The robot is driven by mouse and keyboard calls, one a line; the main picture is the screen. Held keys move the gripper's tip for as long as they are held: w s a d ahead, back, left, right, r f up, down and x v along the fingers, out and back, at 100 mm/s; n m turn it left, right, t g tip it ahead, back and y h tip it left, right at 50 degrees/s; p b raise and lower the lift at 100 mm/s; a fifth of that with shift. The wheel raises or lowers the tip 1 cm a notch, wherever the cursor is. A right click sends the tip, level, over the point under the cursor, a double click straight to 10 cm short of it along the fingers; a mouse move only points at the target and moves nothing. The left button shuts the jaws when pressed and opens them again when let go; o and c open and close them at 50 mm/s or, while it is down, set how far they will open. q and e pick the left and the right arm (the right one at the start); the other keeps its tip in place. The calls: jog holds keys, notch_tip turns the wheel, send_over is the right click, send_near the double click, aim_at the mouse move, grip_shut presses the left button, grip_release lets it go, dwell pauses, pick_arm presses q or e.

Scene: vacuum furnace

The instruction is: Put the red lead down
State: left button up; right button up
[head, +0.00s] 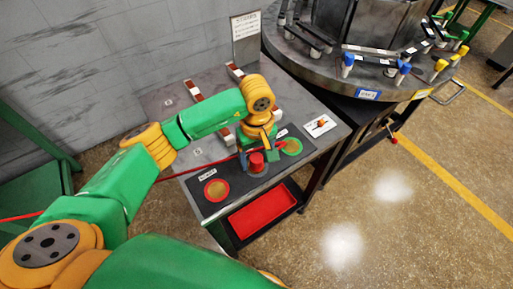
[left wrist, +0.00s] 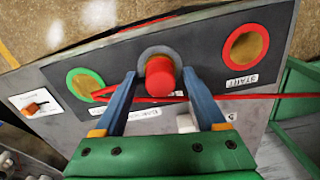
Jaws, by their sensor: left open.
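The red lead (left wrist: 262,96) runs as a thin red cord across the dark panel (left wrist: 205,60) in the left wrist view. One end of the cord lies by the green-ringed pad (left wrist: 82,82). A red cylinder (left wrist: 160,76) stands on a grey ring in the panel's middle; I cannot tell how it joins the cord. My left gripper (left wrist: 159,74) is open, with one blue-grey finger on each side of the cylinder. In the head view the left gripper (head: 257,160) is over the panel, partly hiding the cord. My right gripper is not in view.
A red-ringed pad (head: 216,190) lies at the panel's left end. A red tray (head: 264,210) sits below the panel's front edge. A round grey platform (head: 320,75) with several blue- and yellow-capped parts stands behind right. The floor at right is clear.

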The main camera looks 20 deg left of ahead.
aim_at(256, 158)
pick_arm(q)
notch_tip(256, 158, up, 12)
jog(key=shift+b, duration=0.45)
jog(key=shift+f, duration=0.1)
